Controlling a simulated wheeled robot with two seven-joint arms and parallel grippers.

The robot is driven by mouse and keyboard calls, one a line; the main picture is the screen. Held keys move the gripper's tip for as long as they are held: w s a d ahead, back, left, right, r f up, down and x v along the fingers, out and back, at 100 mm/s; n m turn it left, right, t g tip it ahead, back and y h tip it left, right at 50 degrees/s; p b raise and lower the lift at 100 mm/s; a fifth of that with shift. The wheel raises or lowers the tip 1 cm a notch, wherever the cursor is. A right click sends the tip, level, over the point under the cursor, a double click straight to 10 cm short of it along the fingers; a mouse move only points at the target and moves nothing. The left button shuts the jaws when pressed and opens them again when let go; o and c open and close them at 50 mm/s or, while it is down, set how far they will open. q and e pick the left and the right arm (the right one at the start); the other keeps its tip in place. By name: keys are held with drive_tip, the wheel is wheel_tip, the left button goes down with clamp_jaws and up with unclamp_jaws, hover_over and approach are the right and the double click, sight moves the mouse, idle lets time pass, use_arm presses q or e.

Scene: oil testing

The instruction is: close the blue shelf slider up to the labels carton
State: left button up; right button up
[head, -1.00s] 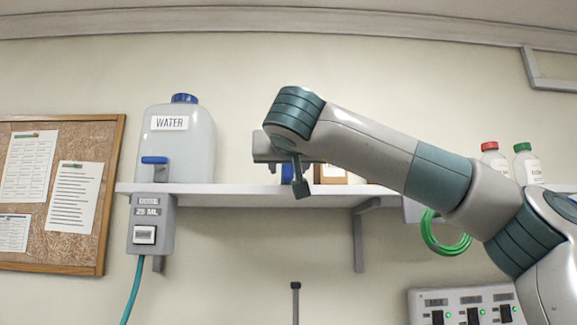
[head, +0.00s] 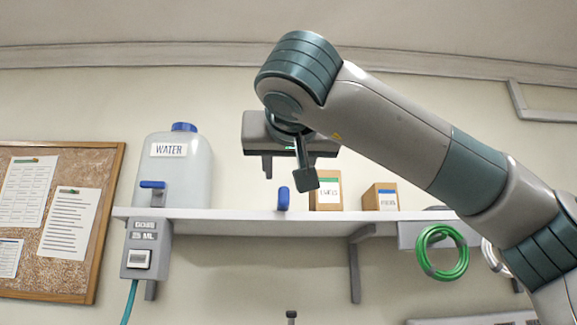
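The blue slider (head: 283,198) stands upright at the shelf's front edge in the head view. The labels carton (head: 328,193), a brown box with a green-banded white label, stands to its right, with a gap between them. My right gripper (head: 287,172) points down from its wrist, above the slider and nearer to the camera. Its two fingers are apart, with nothing seen between them. The right finger's dark pad hangs just left of the carton in the picture. I cannot see the gripper touching the slider. My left gripper is out of view.
The white shelf (head: 240,214) also bears a water jug (head: 173,185) at left and a second carton (head: 380,197) with a blue band at right. A grey dispenser box (head: 147,248) hangs below the jug. A green hose coil (head: 440,252) hangs at right.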

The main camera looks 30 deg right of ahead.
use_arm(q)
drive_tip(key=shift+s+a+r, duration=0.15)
use_arm(e)
drive_tip(key=shift+v, duration=1.9)
drive_tip(key=shift+c, duration=0.3)
